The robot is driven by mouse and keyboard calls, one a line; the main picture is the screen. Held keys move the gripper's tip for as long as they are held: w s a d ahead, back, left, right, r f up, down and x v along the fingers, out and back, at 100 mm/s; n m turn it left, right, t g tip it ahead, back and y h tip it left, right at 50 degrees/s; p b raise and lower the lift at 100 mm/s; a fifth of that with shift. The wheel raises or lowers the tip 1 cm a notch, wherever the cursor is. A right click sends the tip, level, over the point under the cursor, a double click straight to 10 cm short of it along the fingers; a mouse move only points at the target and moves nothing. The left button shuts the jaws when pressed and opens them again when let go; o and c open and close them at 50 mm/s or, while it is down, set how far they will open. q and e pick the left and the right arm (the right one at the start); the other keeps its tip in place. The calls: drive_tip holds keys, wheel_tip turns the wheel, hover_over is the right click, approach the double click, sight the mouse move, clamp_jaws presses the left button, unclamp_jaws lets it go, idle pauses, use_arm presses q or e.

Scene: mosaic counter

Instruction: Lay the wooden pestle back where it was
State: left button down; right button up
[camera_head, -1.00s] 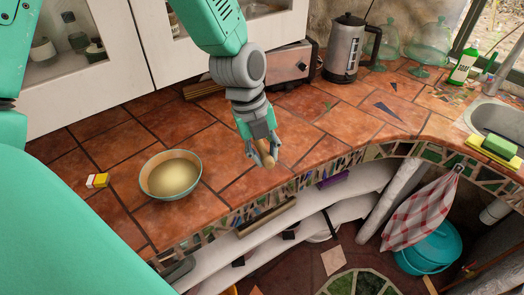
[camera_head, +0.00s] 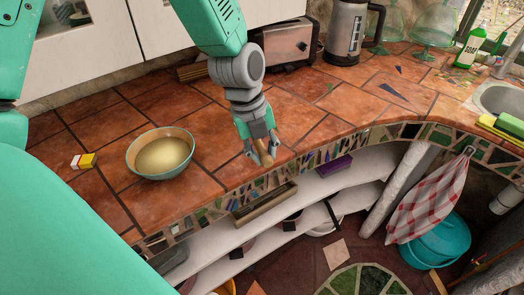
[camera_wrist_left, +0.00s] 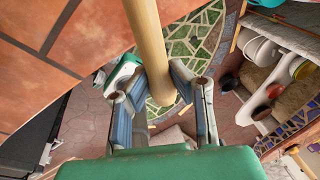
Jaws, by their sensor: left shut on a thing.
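The wooden pestle (camera_head: 265,157) is held in my left gripper (camera_head: 262,147), near the front edge of the counter. In the left wrist view the pale pestle (camera_wrist_left: 148,35) runs from the top edge down between the two fingers of my left gripper (camera_wrist_left: 160,85), which are shut on it. Whether the pestle touches the tiles cannot be told. A bowl (camera_head: 134,160) with a pale tan inside stands on the counter, left of the gripper and apart from it. My right gripper is not in view.
The terracotta counter (camera_head: 210,120) is clear around the gripper. A yellow-and-white block (camera_head: 84,161) lies left of the bowl. A toaster (camera_head: 285,46) and kettle (camera_head: 345,32) stand at the back. Shelves (camera_head: 315,187) lie below the mosaic edge; a checked cloth (camera_head: 432,195) hangs at right.

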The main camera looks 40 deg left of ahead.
use_arm(q)
drive_tip(key=shift+d+f+b, duration=0.1)
drive_tip(key=shift+f+b, duration=0.3)
drive_tip(key=shift+f, duration=0.3)
drive_tip(key=shift+a+f, duration=0.1)
drive_tip(key=shift+a, duration=0.5)
drive_tip(key=shift+d+f, duration=0.3)
drive_tip(key=shift+d, duration=0.15)
drive_tip(key=c, duration=1.4)
unclamp_jaws()
drive_tip(key=shift+a, duration=0.2)
drive_tip(key=shift+a, duration=0.15)
